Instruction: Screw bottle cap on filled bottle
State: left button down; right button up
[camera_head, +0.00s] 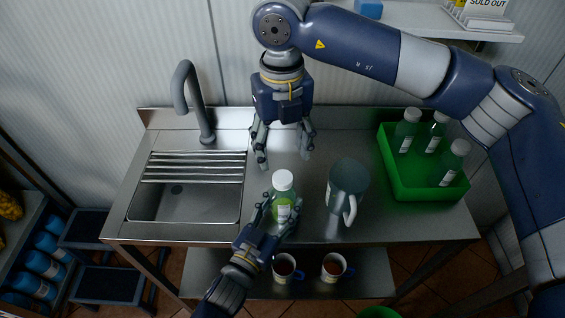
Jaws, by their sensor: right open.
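A bottle (282,207) with green contents and a white label stands upright on the steel counter, right of the sink. A white cap (282,180) sits on its top; I cannot tell how tight it is. My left gripper (279,215) comes from the front edge, with its fingers closed around the bottle's lower body. My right gripper (284,153) points down behind the bottle, open and empty, its fingers apart from the cap.
A grey-blue jug (348,178) stands close right of the bottle. A green crate (401,187) with several capped bottles is at the right. The sink (184,207) with its tap (182,95) is at the left. Two mugs (284,268) (333,267) stand on the lower shelf.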

jog(key=shift+r, duration=2.3)
pick_arm(q)
jog(key=c, duration=0.7)
grip_release()
jog(key=v, duration=1.2)
